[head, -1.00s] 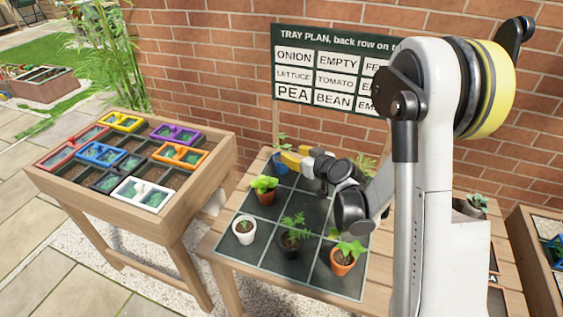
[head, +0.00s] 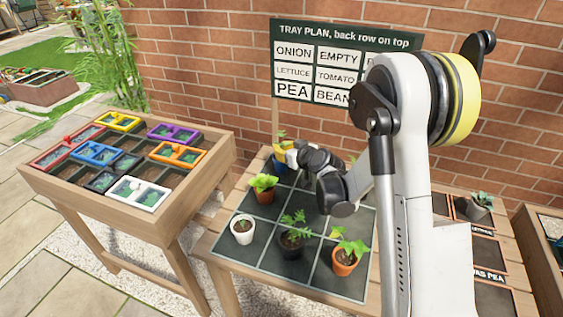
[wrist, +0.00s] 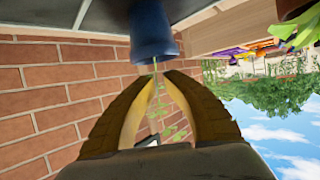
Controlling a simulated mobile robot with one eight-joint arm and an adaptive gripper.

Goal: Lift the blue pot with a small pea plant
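The blue pot (head: 279,169) stands at the back left of the dark gridded tray (head: 270,203), partly hidden by my gripper (head: 283,151). In the wrist view the blue pot (wrist: 153,36) appears upside down, just beyond the fingertips. Its thin green pea plant (wrist: 172,108) hangs down the picture between the yellow fingers. My gripper (wrist: 163,77) is partly open, with a gap between the tips. The fingers look not closed on the pot; whether a tip touches its rim I cannot tell.
Near the blue pot is a terracotta pot (head: 264,195) with a leafy plant. A white pot (head: 242,231), a black pot (head: 291,245) and an orange pot (head: 344,262) stand in the front row. The sign (head: 335,68) and brick wall (head: 200,60) are behind.

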